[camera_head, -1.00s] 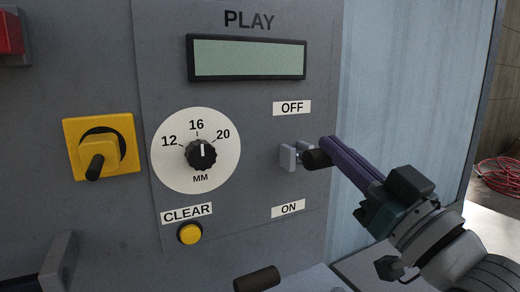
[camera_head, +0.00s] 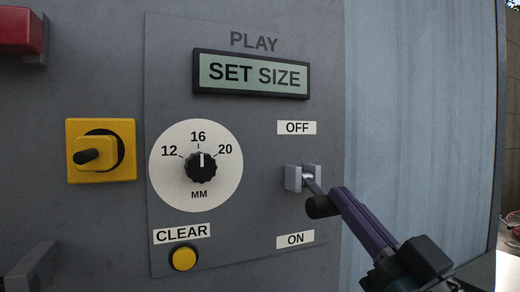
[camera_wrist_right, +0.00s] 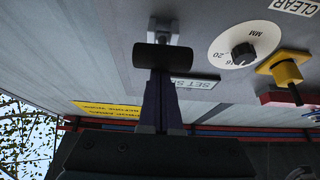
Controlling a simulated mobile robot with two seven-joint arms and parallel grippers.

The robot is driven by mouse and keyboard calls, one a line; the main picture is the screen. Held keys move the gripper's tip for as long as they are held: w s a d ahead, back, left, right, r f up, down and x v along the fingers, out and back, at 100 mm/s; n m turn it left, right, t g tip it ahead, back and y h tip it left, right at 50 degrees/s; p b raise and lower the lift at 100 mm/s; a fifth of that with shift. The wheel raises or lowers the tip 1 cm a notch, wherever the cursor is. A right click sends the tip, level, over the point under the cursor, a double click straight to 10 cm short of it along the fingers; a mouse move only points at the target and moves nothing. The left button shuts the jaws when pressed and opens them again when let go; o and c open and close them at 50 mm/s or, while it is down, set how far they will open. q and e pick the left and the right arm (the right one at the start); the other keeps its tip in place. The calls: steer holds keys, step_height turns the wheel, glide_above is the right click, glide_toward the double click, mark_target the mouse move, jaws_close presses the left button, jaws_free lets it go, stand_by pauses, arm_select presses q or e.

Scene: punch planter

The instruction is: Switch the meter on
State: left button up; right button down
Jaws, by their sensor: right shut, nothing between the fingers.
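The meter's toggle switch sits between the OFF label (camera_head: 297,127) and the ON label (camera_head: 294,239). Its lever knob (camera_head: 320,207), a dark cylinder, hangs below the grey bracket (camera_head: 293,178), tilted down toward ON. The meter display (camera_head: 252,74) reads SET SIZE. My right gripper (camera_head: 342,196) is shut and empty, its purple fingertips right at the knob's right end; actual contact is unclear. In the right wrist view the knob (camera_wrist_right: 166,57) lies just ahead of the shut fingertips (camera_wrist_right: 160,76). My left gripper is not in view.
A dial (camera_head: 201,168) marked 12, 16 and 20 points near straight up. A yellow CLEAR button (camera_head: 183,258), a yellow rotary switch (camera_head: 101,150) and a red block (camera_head: 20,30) are on the panel left of the lever. Open space lies beyond the panel's right edge.

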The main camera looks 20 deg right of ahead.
steer(key=shift+y, duration=0.3)
arm_select(q)
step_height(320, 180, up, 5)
steer(key=p, duration=0.4)
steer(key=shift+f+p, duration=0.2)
steer(key=shift+p, duration=0.15)
arm_select(e)
step_height(320, 180, up, 20)
